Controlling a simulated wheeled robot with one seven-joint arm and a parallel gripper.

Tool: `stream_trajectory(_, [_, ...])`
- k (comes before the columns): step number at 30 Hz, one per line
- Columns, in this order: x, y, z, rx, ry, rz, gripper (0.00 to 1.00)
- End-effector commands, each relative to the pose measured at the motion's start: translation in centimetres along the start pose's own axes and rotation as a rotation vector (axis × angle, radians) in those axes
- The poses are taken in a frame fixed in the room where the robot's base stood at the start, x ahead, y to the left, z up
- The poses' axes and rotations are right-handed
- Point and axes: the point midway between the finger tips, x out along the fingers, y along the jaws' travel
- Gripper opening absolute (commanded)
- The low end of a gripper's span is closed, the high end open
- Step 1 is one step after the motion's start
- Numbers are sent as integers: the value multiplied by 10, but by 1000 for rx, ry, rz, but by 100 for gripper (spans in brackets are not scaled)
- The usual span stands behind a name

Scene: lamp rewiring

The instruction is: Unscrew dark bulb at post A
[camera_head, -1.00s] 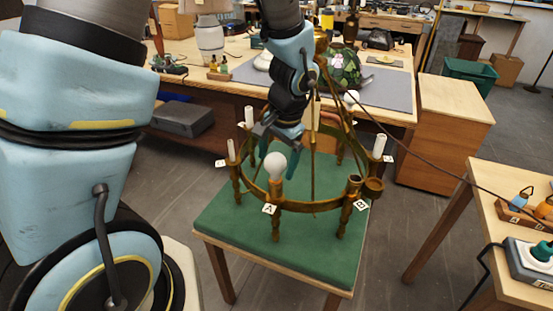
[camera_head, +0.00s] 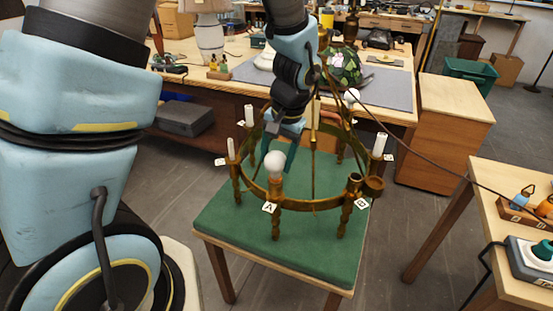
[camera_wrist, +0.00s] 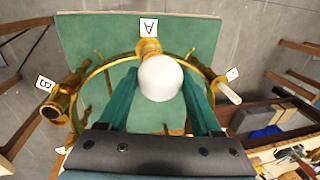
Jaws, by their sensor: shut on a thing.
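The white round bulb (camera_head: 275,164) stands upright at the post labelled A (camera_head: 269,207) on the near side of the brass ring chandelier (camera_head: 310,206). My gripper (camera_head: 281,158) reaches down from behind and is shut on this bulb. In the wrist view the bulb (camera_wrist: 160,78) sits between the two green fingers (camera_wrist: 158,92), with the brass post and the A label (camera_wrist: 149,27) just beyond it. The bulb's base is hidden under its globe there.
The chandelier stands on a green-topped table (camera_head: 232,228). White candle sleeves (camera_head: 380,145) rise from other posts, and the post labelled B (camera_head: 361,204) has an empty cup. A dark cable runs right to a side table (camera_head: 490,185). A workbench (camera_head: 235,85) stands behind.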

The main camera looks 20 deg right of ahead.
Motion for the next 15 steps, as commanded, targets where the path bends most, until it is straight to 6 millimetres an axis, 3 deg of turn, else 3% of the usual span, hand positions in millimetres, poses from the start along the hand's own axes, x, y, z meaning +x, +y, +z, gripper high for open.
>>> stream_trajectory(6, [-1,-1,0,-373,-72,-2,17])
stream_trajectory(15, [0,-1,-1,-431,-81,0,17])
